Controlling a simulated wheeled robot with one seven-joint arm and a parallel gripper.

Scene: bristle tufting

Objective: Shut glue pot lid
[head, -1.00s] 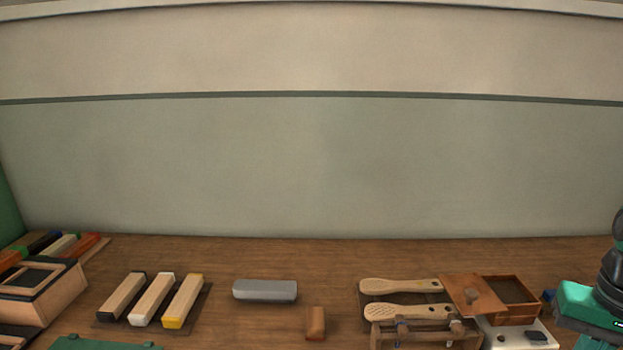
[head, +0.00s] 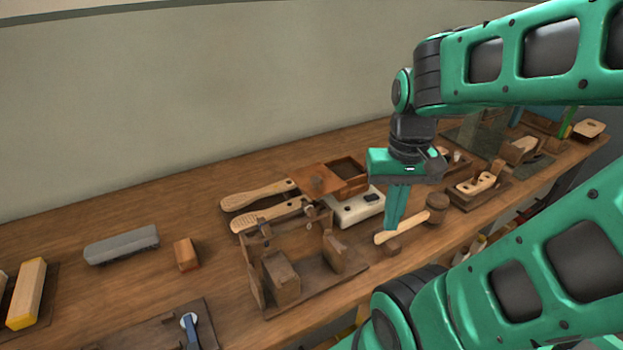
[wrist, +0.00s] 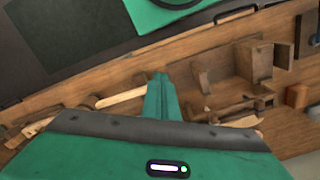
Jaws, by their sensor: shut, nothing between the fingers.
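The likely glue pot is an open, square reddish-brown box (head: 352,170) at the back middle of the bench in the head view. Its flat lid (head: 319,180), with a round knob, lies open to the left of the box, tilted. My gripper (head: 394,222) points down to the right of the box and nearer the front edge, apart from the lid. Its green fingers are together and hold nothing. They also show in the wrist view (wrist: 159,76), over the bench. I cannot make out the lid in the wrist view.
A white unit (head: 355,208) with a dark knob sits just in front of the box. Two perforated paddles (head: 262,194) lie left of the lid. A wooden jig (head: 290,275) stands in front. Free bench lies at the left back.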

